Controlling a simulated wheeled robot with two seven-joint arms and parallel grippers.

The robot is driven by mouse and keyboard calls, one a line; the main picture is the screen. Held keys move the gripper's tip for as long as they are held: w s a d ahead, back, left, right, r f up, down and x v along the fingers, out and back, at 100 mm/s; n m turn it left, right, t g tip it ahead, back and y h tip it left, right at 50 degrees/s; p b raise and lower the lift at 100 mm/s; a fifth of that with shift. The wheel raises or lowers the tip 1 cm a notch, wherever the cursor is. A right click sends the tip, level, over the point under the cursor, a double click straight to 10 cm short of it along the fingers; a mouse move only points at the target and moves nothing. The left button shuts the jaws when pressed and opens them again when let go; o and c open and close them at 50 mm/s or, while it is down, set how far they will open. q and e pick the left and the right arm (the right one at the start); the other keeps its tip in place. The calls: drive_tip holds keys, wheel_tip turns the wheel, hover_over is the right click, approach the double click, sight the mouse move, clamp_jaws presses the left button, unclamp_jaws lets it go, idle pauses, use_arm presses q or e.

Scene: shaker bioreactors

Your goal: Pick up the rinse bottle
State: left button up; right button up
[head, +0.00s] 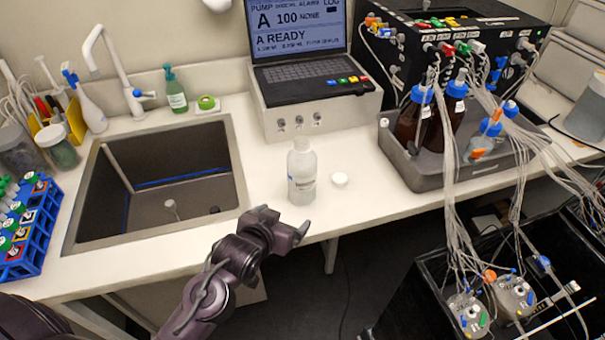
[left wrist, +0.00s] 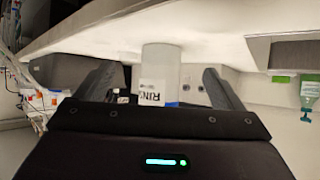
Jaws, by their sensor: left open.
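The rinse bottle (head: 301,172) is a translucent white bottle with a printed label, standing upright on the white bench right of the sink. In the left wrist view, which looks inverted, the bottle (left wrist: 160,70) shows between the two fingers, with "RIN" readable on its label. My left gripper (head: 290,228) is just in front of the bottle at the bench's front edge. In the left wrist view the gripper (left wrist: 163,82) is open, with gaps on both sides of the bottle. My right gripper is not in view.
The sink (head: 165,185) is to the left. A laptop on a white box (head: 312,108) stands behind. A grey tray of bottles (head: 440,172) with hanging tubes is at the right.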

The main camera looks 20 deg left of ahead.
sight(294, 176)
use_arm(q)
drive_tip(key=w+r+t, duration=0.1)
drive_tip(key=w, duration=0.1)
drive_tip(key=w+r+t, duration=0.3)
drive_tip(key=w+t, duration=0.1)
drive_tip(key=shift+w+a+r+h, duration=0.1)
drive_tip(key=shift+a+r+h, duration=0.05)
drive_tip(key=shift+h, duration=0.25)
drive_tip(key=shift+w+r+t+h, duration=0.3)
drive_tip(key=shift+w+r+t, duration=0.1)
drive_tip(key=shift+t, duration=0.2)
drive_tip(key=w+p, duration=0.1)
drive_tip(key=w, duration=0.1)
drive_tip(key=w+d+p, duration=0.1)
drive_tip(key=w, duration=0.1)
drive_tip(key=w+p, duration=0.1)
drive_tip(key=w, duration=0.1)
drive_tip(key=shift+w+d+r, duration=0.15)
drive_tip(key=shift+w+r, duration=0.2)
drive_tip(key=shift+w+f, duration=0.15)
drive_tip(key=shift+w, duration=0.15)
drive_tip(key=shift+c, duration=0.2)
drive_tip(key=shift+s, duration=0.1)
drive_tip(key=c, duration=1)
drive_tip(key=shift+c, duration=0.5)
